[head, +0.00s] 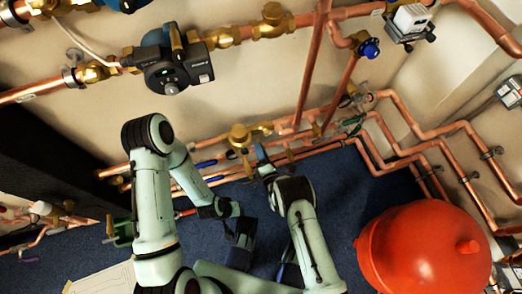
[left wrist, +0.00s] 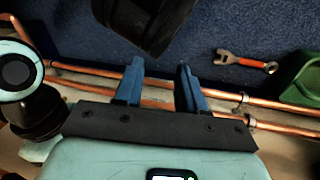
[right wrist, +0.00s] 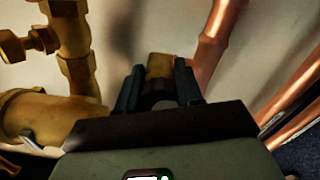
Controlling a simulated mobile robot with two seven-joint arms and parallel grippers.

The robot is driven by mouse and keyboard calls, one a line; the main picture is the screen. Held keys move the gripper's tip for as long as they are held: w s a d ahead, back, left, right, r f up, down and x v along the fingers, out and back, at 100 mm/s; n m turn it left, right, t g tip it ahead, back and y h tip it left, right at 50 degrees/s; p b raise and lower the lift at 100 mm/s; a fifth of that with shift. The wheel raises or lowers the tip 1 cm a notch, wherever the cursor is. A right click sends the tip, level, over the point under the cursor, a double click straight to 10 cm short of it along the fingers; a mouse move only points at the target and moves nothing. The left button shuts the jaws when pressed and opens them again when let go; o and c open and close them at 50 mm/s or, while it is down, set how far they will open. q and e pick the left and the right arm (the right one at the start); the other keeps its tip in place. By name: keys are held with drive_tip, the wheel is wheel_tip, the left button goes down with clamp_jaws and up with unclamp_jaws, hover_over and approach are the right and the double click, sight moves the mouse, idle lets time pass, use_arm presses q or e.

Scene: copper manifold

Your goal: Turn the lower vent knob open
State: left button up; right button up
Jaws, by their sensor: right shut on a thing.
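My right gripper (head: 262,156) is by the lower pipes in the head view, just below a brass fitting (head: 239,135). In the right wrist view its dark fingers (right wrist: 158,82) are shut on a small brass piece, which I take for the lower vent knob (right wrist: 160,66). The fingers and their shadow hide part of the knob, so I cannot tell its turn angle. My left gripper shows in the left wrist view, where its two blue fingers (left wrist: 160,75) stand apart with nothing between them, above the blue floor and near copper pipes.
Copper pipes (head: 375,165) run along the wall's foot. A big red tank (head: 425,252) stands at the right. A dark pump (head: 175,70) is above.

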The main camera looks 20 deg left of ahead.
drive_tip(key=shift+d, duration=0.2)
drive_tip(key=o, duration=1)
drive_tip(key=shift+o, duration=0.2)
use_arm(q)
drive_tip(key=s+d+r+g+p, duration=0.1)
drive_tip(key=s+d+r+p, duration=0.1)
drive_tip(key=s, duration=0.3)
drive_tip(key=shift+d+r+g+h+p, duration=0.2)
drive_tip(key=shift+r+g+h+p, duration=0.15)
drive_tip(key=shift+r+p, duration=0.4)
use_arm(e)
drive_tip(key=v, duration=1.3)
use_arm(q)
drive_tip(key=shift+r, duration=0.15)
use_arm(e)
drive_tip(key=shift+s, duration=0.15)
